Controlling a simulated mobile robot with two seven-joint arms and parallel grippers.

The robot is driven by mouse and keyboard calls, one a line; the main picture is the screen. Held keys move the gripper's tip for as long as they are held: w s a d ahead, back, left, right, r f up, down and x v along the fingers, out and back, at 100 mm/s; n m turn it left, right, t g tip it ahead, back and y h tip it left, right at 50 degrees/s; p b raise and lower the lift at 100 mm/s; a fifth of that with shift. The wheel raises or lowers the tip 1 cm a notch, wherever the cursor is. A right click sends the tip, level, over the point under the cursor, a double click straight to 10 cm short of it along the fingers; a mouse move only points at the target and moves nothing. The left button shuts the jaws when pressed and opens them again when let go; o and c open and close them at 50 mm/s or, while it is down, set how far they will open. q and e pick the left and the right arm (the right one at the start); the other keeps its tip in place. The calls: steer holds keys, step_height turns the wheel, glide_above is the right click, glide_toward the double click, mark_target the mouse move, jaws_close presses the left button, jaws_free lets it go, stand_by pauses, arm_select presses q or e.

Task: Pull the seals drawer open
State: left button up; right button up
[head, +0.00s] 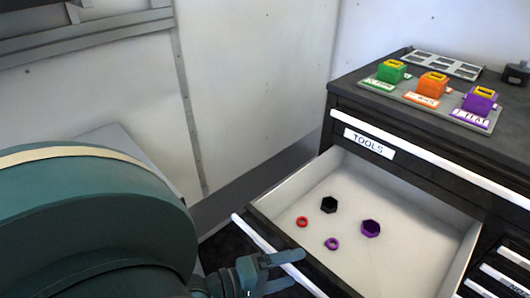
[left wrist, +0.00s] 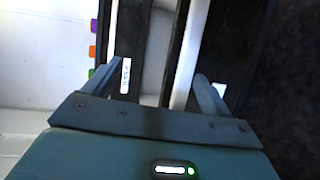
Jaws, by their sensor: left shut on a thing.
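An open drawer (head: 400,238) with a pale interior is pulled out below the drawer front labelled TOOLS (head: 369,143). Inside lie a red ring (head: 302,221), a purple ring (head: 332,244), a black hexagonal piece (head: 329,204) and a purple hexagonal piece (head: 370,228). The drawer's own label is not visible. My left gripper (head: 294,268) is at its front edge, shut on the white handle bar (head: 255,234). In the left wrist view, the handle bar (left wrist: 186,55) lies between the fingers of my left gripper (left wrist: 158,88). My right gripper is not in view.
Green (head: 391,71), orange (head: 432,87) and purple (head: 479,100) blocks stand on a grey tray on the cabinet top. A compartmented grey tray (head: 447,64) lies behind them. More drawers with white handles (head: 514,257) are at the lower right. A pale wall (head: 255,80) stands behind.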

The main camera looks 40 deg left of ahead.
arm_select(q)
steer(key=shift+s+a+r, duration=0.1)
steer(key=shift+r, duration=0.5)
steer(key=shift+s+a, duration=0.1)
steer(key=shift+s, duration=0.3)
steer(key=c, duration=0.5)
steer(key=shift+s+a+f+p, duration=0.1)
steer(key=shift+s+a+p, duration=0.1)
steer(key=shift+s, duration=0.35)
steer(key=shift+s+a+f+p, duration=0.1)
steer(key=shift+s+a, duration=0.15)
steer(key=shift+s, duration=0.35)
steer(key=shift+s+a+f+p, duration=0.1)
steer(key=shift+s+a, duration=0.1)
steer(key=shift+s, duration=0.35)
steer(key=shift+c, duration=0.2)
steer(key=shift+p, duration=0.3)
